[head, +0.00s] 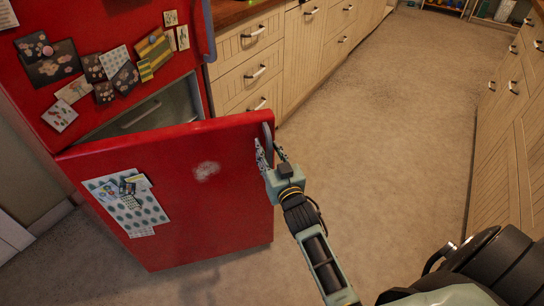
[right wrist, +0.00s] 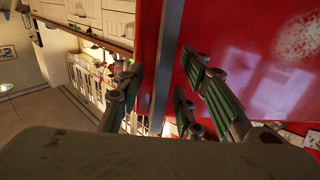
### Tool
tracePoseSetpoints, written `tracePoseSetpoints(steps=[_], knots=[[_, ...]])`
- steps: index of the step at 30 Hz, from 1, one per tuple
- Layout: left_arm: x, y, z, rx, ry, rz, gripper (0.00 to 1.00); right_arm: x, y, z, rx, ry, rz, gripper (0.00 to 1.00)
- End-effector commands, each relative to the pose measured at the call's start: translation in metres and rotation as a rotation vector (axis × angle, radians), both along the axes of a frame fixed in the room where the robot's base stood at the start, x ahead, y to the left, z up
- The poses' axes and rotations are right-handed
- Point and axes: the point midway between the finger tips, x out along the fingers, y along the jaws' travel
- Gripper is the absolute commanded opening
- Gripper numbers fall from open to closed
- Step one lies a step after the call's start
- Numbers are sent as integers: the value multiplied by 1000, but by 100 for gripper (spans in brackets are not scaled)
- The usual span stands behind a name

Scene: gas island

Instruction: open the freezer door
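The red freezer door (head: 190,210) is the lower door of the red fridge. It stands swung open, with the grey inside of the freezer (head: 150,115) showing behind its top edge. A grey handle (head: 267,138) is at the door's right edge; it appears as a long grey strip in the right wrist view (right wrist: 170,60). My right gripper (head: 270,152) is at this handle. Its fingers are spread, one on each side of the strip; I cannot tell whether they touch it. My left gripper is not in view.
The upper red fridge door (head: 100,25) is shut and carries magnets and papers. Wooden drawers (head: 255,70) stand to the right of the fridge. More cabinets (head: 510,130) line the right side. The floor (head: 380,120) between them is clear.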

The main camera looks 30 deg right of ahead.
Motion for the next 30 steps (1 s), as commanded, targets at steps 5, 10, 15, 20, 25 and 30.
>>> tracePoseSetpoints(steps=[5,10,15,20,25,30], knots=[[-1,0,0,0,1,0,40,-20,4,-2,0,2,0,33],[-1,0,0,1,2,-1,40,-54,10,-2,2,3,0,33],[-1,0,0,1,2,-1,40,-87,16,-2,2,3,0,33],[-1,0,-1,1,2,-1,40,-107,19,-1,0,2,0,33],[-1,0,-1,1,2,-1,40,-116,21,0,0,0,0,33],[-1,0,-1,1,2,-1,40,-117,21,0,0,-1,0,33]])
